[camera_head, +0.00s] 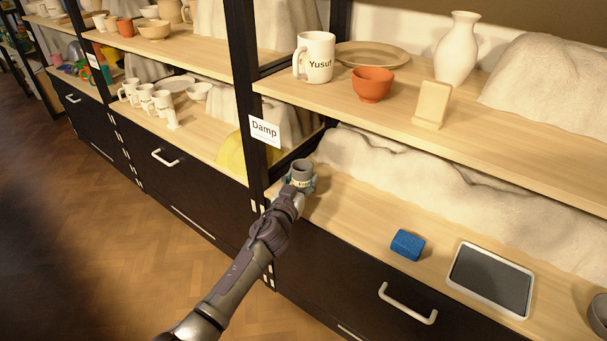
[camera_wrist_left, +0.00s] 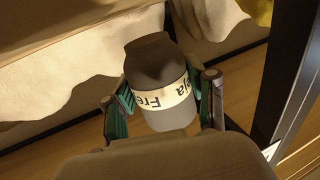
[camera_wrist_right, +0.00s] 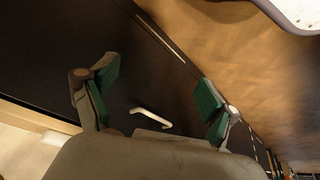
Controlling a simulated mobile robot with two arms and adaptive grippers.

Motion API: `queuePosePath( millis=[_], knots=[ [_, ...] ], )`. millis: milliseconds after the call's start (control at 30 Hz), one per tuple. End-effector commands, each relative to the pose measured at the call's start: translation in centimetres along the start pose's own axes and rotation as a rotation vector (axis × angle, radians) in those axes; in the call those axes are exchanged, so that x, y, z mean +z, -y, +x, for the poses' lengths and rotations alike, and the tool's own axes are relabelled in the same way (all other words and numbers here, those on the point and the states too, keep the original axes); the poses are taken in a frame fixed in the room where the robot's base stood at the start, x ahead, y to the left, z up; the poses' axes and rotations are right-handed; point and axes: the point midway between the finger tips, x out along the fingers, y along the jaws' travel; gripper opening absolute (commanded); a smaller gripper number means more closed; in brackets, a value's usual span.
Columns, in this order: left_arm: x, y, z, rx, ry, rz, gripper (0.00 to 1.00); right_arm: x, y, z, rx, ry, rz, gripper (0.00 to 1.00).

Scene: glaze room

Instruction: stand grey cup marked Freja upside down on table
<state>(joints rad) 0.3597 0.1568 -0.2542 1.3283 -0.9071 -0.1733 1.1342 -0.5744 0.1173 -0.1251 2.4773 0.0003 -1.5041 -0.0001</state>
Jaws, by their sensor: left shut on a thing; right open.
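The grey cup marked Freja (camera_head: 302,168) is at the left end of the lower wooden board, beside the black post. My left gripper (camera_head: 299,185) is shut around its side. In the left wrist view the cup (camera_wrist_left: 158,65) sits between the two green finger pads, with a white label band reading Freja and a paler part below it. I cannot tell whether it touches the board, or which end is up. My right gripper (camera_wrist_right: 160,92) is open and empty in the right wrist view, in front of a dark drawer front; it is out of the head view.
On the lower board are a blue block (camera_head: 407,244), a grey-topped tray (camera_head: 490,279) and a bowl (camera_head: 599,315) at the right edge. Cloth-like pale mounds line the back. The upper shelf holds a Yusuf mug (camera_head: 318,58) and an orange bowl (camera_head: 372,84).

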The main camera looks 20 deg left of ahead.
Motion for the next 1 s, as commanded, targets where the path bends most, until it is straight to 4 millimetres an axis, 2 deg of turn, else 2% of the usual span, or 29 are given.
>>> queuePosePath(
  millis=[133,600,867,1000],
  knots=[
    [-0.2,0.0,-0.9,0.0,0.0,0.0,0.26,1.7,-0.2,-0.6,0.005,0.083,0.002,0.87],
    [-0.2,0.0,-6.7,-0.001,0.0,-0.001,0.26,0.9,-0.3,-2.2,0.005,0.081,0.001,0.87],
    [-0.1,0.0,-9.8,0.0,0.001,-0.002,0.26,1.0,-0.3,-1.3,0.004,0.087,0.0,0.87],
    [-0.1,0.0,-11.3,0.0,0.0,-0.001,0.26,0.9,-0.2,0.2,0.003,0.091,0.0,0.87]
  ],
)
